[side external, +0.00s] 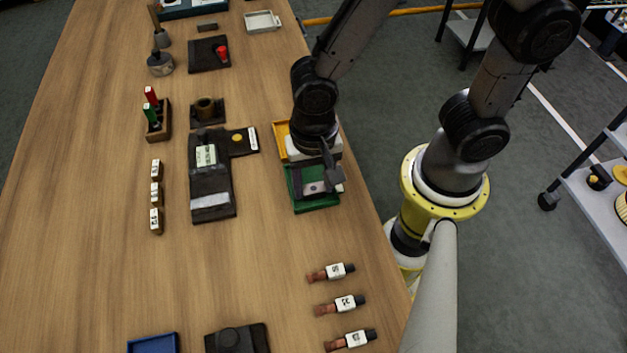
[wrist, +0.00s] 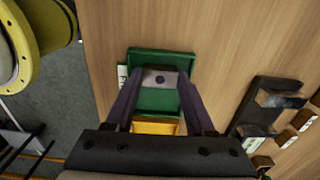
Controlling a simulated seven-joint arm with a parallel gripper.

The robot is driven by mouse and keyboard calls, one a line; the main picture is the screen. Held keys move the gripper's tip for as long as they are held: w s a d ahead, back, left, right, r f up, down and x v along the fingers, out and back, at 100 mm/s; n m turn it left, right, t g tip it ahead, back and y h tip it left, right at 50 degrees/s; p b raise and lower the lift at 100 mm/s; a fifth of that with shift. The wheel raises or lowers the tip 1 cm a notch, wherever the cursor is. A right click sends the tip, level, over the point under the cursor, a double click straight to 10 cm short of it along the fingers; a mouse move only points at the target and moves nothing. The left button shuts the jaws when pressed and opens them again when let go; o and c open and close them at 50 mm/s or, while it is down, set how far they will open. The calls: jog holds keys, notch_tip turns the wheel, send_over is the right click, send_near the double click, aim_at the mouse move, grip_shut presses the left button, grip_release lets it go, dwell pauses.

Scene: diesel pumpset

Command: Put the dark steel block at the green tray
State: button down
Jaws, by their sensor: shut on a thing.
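The green tray (side external: 318,207) lies near the right edge of the wooden table; it also shows in the wrist view (wrist: 158,100). My gripper (side external: 322,184) points down over this tray. Its two fingers (wrist: 158,80) are shut on the dark steel block (wrist: 160,77), a grey piece with a small dark hole. The block (side external: 312,187) shows within the tray's outline in the side view, partly hidden by a finger. I cannot tell whether it touches the tray floor.
A yellow tray (side external: 281,141) adjoins the green one, partly under my wrist. A dark fixture (side external: 210,180) stands to the left. Several labelled cylinders (side external: 338,304) lie towards the front. A blue tray (side external: 153,344) sits at the front left. Bare table lies between these.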

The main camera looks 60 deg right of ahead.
jog(key=shift+f, duration=0.35)
jog(key=shift+c, duration=0.9)
grip_release()
jog(key=shift+r, duration=3.55)
